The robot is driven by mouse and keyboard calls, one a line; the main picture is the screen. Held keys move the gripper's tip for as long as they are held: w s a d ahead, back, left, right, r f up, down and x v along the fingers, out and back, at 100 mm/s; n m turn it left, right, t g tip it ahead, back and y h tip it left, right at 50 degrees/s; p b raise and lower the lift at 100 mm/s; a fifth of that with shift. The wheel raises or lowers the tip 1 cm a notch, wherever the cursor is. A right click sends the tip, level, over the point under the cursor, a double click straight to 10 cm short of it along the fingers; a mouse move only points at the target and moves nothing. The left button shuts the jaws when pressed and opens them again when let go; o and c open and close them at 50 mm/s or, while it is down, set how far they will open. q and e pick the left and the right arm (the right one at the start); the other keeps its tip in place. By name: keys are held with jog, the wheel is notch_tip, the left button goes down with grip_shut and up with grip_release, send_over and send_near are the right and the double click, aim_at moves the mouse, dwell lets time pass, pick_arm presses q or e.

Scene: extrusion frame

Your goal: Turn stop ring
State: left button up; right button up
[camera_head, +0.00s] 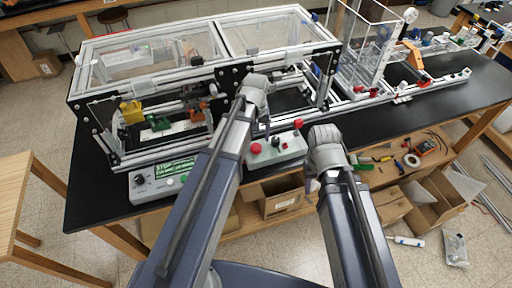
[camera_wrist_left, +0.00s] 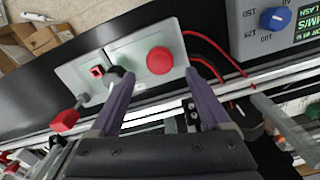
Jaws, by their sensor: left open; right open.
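A pale control box (camera_head: 284,157) stands at the front edge of the black bench. It carries a round red stop button (camera_head: 256,148) on its left and a dark knob (camera_head: 275,143) beside it. In the left wrist view the red button (camera_wrist_left: 159,60) lies between the tips of my open left gripper (camera_wrist_left: 159,78), just beyond them; contact is not visible. A collar around the button cannot be made out. In the head view my left gripper (camera_head: 265,117) is above the back of the box. My right gripper (camera_head: 324,152) is open, right of the box; its fingertips are mostly hidden.
A box with a green display (camera_head: 172,172) stands to the left. Behind is the clear-panelled extrusion frame (camera_head: 205,70). A red-tipped lever (camera_head: 299,123) sits behind the control box, and red wires (camera_wrist_left: 210,50) run near the button. Open cartons (camera_head: 283,203) lie below the bench.

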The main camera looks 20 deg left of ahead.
aim_at(256, 146)
pick_arm(q)
notch_tip(256, 146, down, 5)
jog(key=b, duration=0.3)
jog(key=shift+r+b, duration=0.15)
jog(key=shift+b, duration=0.2)
grip_shut()
